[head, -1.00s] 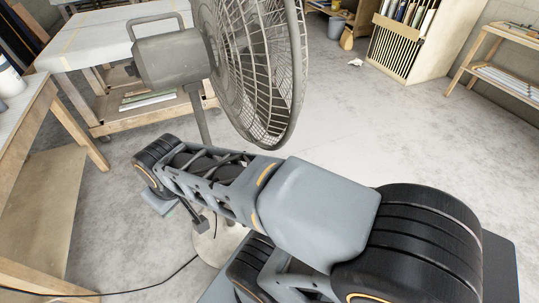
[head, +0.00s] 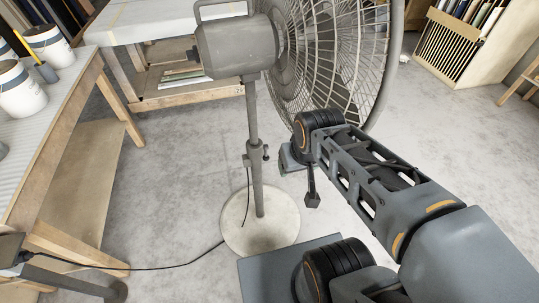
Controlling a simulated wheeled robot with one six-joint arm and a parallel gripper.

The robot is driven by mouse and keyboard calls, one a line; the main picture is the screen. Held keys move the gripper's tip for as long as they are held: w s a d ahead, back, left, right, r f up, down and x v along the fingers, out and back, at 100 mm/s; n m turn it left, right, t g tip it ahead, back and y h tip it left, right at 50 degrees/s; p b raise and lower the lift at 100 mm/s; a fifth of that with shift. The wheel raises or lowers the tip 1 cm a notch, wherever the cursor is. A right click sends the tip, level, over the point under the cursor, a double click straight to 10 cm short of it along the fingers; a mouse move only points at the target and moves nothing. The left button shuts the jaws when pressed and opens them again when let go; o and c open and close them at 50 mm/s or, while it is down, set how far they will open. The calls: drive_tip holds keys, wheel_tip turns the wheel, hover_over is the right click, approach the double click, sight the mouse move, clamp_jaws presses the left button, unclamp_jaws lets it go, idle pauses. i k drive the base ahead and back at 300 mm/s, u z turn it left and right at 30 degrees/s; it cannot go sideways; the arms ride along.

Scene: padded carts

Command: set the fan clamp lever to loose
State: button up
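The grey pedestal fan has its motor housing (head: 238,47) and wire cage (head: 330,60) at the top of the head view. Its pole (head: 253,110) runs down to a round pale base (head: 260,225) on the floor. A small clamp (head: 254,154) sits partway down the pole, with a short dark lever or knob (head: 266,151) on its right side. Its setting is too small to tell. My gripper (head: 291,161) is just right of the clamp in the picture, apart from it, partly hidden behind my wrist. Its fingers cannot be made out clearly.
A wooden workbench (head: 108,95) with white buckets (head: 20,92) stands at left. A padded cart (head: 135,22) is behind the fan. A black cable (head: 170,266) crosses the floor to the base. A slatted rack (head: 455,45) stands at the back right. Floor around the base is mostly open.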

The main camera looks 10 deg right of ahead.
sight(265, 157)
drive_tip(key=k, duration=1.35)
drive_tip(key=u, duration=0.9)
drive_tip(key=i, duration=1.5)
drive_tip(key=z, duration=0.65)
